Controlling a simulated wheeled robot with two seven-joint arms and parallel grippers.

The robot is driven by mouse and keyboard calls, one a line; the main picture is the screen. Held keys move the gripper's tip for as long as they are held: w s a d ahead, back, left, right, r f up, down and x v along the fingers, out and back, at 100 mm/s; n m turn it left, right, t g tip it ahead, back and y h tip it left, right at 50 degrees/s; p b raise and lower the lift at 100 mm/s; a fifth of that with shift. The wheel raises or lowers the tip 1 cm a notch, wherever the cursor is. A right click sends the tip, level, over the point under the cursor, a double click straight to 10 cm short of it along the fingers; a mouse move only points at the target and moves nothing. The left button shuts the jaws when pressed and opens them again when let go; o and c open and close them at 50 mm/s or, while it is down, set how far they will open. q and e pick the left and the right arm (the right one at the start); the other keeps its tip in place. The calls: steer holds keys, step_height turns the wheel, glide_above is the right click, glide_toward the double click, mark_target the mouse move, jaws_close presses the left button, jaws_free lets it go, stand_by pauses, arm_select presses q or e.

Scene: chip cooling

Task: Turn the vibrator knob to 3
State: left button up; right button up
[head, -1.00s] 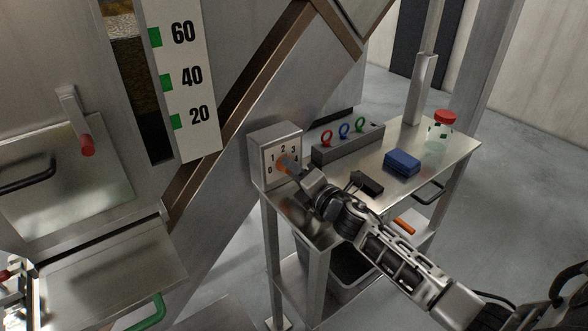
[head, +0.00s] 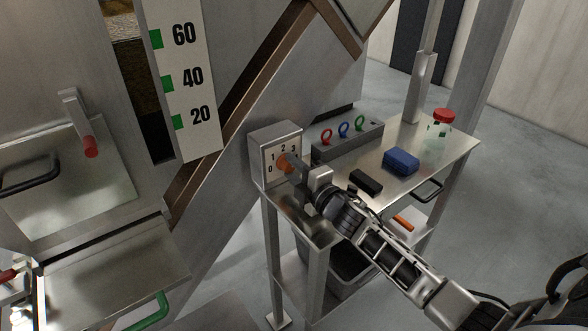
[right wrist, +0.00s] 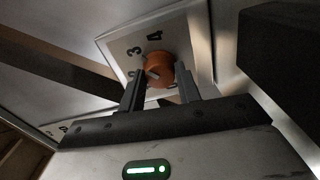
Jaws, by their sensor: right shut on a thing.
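The vibrator knob (head: 284,163) is an orange round knob on the white dial plate of a metal box (head: 277,141) at the table's left end. In the head view 0, 1, 2 and 3 show on the dial; the gripper covers part of its right side. My right gripper (head: 294,165) reaches the knob from the right. In the right wrist view the orange knob (right wrist: 158,67) sits between the two dark fingers (right wrist: 160,88), which are shut on it. The numbers 3 and 4 are readable above it. I cannot tell surely where the knob points.
On the metal table, a grey block (head: 347,143) with red, blue and green rings stands behind my right arm. A black item (head: 366,182), a blue box (head: 401,161) and a red-lidded jar (head: 440,132) lie further right. A grey bin (head: 347,265) is below.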

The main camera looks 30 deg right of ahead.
arm_select(q)
steer(key=shift+r, duration=0.15)
arm_select(e)
steer(key=o, duration=1)
steer(key=shift+c, duration=0.2)
steer(key=s, duration=0.5)
steer(key=s+d+b, duration=0.1)
steer(key=s, duration=0.4)
steer(key=s+d, duration=0.1)
steer(key=s, duration=0.4)
steer(key=shift+f+b, duration=0.1)
steer(key=shift+b, duration=0.3)
steer(key=shift+s+d, duration=0.1)
steer(key=shift+s, duration=0.35)
arm_select(q)
steer(key=shift+w+d+f, duration=0.1)
steer(key=shift+d+f, duration=0.15)
steer(key=shift+f, duration=0.1)
